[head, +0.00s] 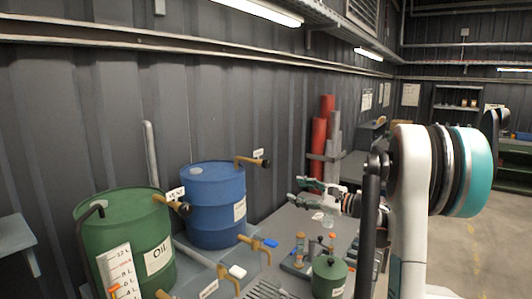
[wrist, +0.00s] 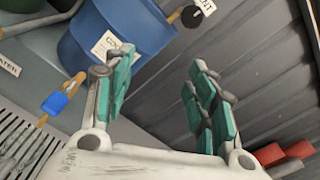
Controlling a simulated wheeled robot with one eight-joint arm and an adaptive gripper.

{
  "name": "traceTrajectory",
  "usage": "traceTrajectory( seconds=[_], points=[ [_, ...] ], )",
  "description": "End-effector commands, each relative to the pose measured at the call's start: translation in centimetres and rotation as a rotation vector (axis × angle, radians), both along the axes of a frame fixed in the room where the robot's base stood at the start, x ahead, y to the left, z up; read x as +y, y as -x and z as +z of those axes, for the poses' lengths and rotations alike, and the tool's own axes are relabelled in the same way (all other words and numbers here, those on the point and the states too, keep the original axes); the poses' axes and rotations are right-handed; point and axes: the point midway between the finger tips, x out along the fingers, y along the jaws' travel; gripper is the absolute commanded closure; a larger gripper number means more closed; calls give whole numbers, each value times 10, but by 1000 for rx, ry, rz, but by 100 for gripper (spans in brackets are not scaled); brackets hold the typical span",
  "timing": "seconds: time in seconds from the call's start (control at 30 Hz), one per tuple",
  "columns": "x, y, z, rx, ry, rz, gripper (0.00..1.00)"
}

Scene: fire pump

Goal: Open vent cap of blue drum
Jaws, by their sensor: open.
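The blue drum (head: 213,215) stands upright behind and right of the green drum in the head view. A tan pipe (head: 248,160) leaves its top rim to the right and ends in a dark vent cap (head: 265,163). In the wrist view the drum (wrist: 105,28) is tilted at upper left, and the dark cap (wrist: 190,16) sits at the top edge beside a white label. My gripper (head: 299,188) is open and empty, right of the drum and apart from the cap. The wrist view shows its teal-padded fingers (wrist: 162,75) spread below the cap.
The green oil drum (head: 125,230) stands at left. A blue-handled tap (head: 262,242) juts from the blue drum's lower front. A small green container (head: 329,277) stands on the bench. Red cylinders (head: 320,140) stand against the wall behind my gripper. A corrugated wall (head: 80,100) closes the back.

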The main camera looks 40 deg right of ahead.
Motion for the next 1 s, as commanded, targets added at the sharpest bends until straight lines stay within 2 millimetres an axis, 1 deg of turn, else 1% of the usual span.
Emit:
traceTrajectory(
  seconds=[0.03, 0.1, 0.2, 0.3, 0.47, 0.57, 0.67, 1.0],
  points=[
    [0, -2, 22, 27, -78, 0, 49],
    [0, -4, 39, 64, -184, 0, 49],
    [-1, -7, 57, 105, -300, -1, 49],
    [-1, -8, 66, 130, -372, -1, 49],
    [1, -14, 70, 143, -410, 0, 49],
    [6, -24, 69, 143, -410, 2, 49],
    [11, -40, 69, 144, -408, 3, 49],
    [33, -103, 69, 142, -407, 2, 49]
  ],
)
